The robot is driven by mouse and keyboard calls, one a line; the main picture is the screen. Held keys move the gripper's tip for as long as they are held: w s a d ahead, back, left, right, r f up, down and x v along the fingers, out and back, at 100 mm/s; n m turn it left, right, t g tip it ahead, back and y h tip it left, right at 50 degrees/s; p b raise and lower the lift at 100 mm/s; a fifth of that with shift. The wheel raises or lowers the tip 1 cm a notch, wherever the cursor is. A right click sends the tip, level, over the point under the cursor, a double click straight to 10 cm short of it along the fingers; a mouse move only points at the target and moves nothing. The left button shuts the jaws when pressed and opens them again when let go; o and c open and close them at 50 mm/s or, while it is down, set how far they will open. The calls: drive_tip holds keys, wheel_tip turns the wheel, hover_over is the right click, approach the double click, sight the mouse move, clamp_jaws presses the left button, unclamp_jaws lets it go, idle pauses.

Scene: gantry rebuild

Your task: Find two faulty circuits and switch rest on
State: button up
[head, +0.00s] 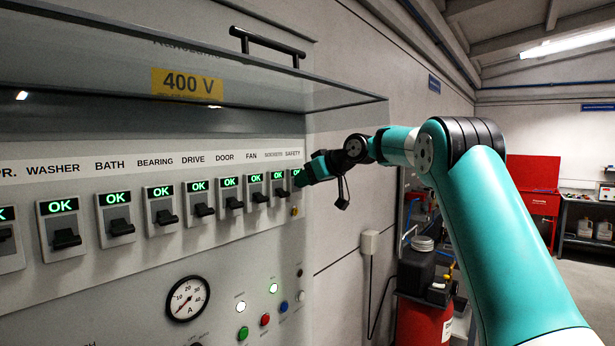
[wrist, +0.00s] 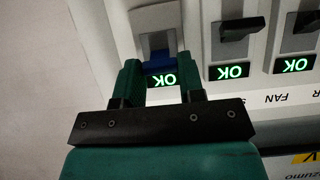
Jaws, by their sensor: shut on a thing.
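A wall panel (head: 120,270) carries a row of breakers. In the head view, WASHER (head: 66,238), BATH (head: 121,227), BEARING (head: 165,217), DRIVE (head: 203,209), DOOR (head: 233,202), FAN (head: 260,197) and the breaker right of it (head: 280,192) have black levers and green OK displays. My gripper (head: 306,178) is at the SAFETY breaker at the row's right end and partly hides it. In the wrist view, my gripper (wrist: 160,70) has its fingers on either side of that breaker's blue lever (wrist: 158,64), beside a lit OK display (wrist: 163,80).
A raised clear cover with a black handle (head: 268,45) overhangs the breakers. A red canister (head: 420,325) stands right of the panel.

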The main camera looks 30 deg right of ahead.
drive_tip(key=o, duration=0.9)
drive_tip(key=shift+o, duration=0.2)
drive_tip(key=b+v, duration=0.4)
drive_tip(key=v, duration=1.3)
drive_tip(key=shift+s, duration=0.2)
drive_tip(key=shift+r, duration=0.1)
